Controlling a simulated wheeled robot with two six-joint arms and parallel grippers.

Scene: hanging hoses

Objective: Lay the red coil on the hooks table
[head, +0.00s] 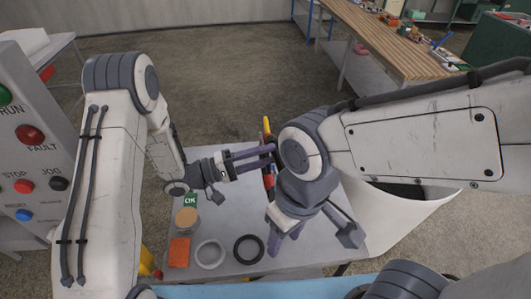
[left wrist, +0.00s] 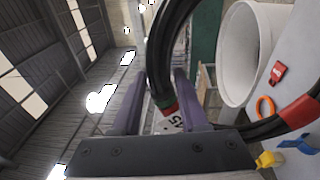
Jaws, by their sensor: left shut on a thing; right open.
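A thick black hose (left wrist: 170,45) with red and green bands, apparently the red coil, runs between my left fingers in the left wrist view. My left gripper (head: 272,152) is shut on it above the grey table (head: 222,225). In the head view my right arm hides most of the hose; red parts (head: 268,181) show below the left fingertips. My right gripper (head: 286,238) is open, pointing down over the table to the right of a black ring (head: 249,249). Whether it touches anything is hidden.
A grey ring (head: 210,254), an orange block (head: 180,251), a tan round piece (head: 187,218) and a green card (head: 190,200) lie on the table's left part. A white bin (head: 405,225) stands right of it. A button panel (head: 35,140) is at left, a wooden bench (head: 395,45) behind.

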